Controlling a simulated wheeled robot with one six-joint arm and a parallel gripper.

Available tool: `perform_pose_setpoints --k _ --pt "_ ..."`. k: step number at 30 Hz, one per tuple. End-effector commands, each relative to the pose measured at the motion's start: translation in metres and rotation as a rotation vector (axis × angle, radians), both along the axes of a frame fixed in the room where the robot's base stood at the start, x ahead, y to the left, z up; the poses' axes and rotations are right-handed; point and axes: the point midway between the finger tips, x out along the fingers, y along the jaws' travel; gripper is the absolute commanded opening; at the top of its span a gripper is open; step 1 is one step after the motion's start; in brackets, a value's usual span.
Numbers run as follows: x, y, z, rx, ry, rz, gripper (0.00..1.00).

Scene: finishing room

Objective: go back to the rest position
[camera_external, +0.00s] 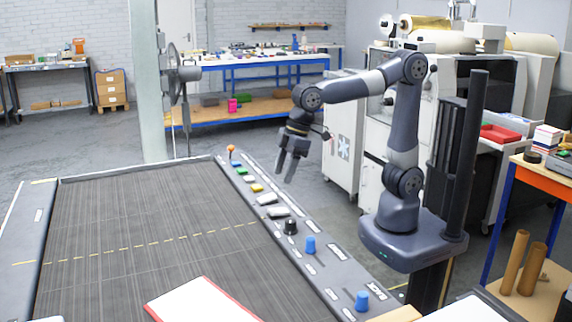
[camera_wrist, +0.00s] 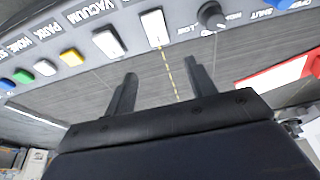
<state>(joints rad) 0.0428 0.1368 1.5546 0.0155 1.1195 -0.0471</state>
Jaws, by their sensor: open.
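My gripper (camera_external: 290,168) hangs at the end of my raised arm, over the control strip (camera_external: 309,250) along the right edge of a large dark flat bed (camera_external: 150,240). Its two fingers point down and stand apart, with nothing between them. In the wrist view my gripper (camera_wrist: 158,85) shows both fingers spread over the grey bed (camera_wrist: 145,72). The strip's buttons and knob lie beyond the fingertips, apart from them.
The strip carries an orange knob (camera_external: 231,149), white rocker switches (camera_external: 267,199), a black knob (camera_external: 290,226) and blue knobs (camera_external: 310,244). A red-edged white board (camera_external: 200,300) lies on the bed.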

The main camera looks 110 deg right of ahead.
Motion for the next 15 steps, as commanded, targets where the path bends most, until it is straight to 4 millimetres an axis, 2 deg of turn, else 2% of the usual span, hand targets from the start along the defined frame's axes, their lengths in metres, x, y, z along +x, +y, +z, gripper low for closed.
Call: perform_pose_setpoints --k 5,15 --pt "0.005 0.000 -0.018 0.000 0.005 0.000 0.53" --pt "0.026 0.000 -0.081 0.000 0.007 0.000 0.53"
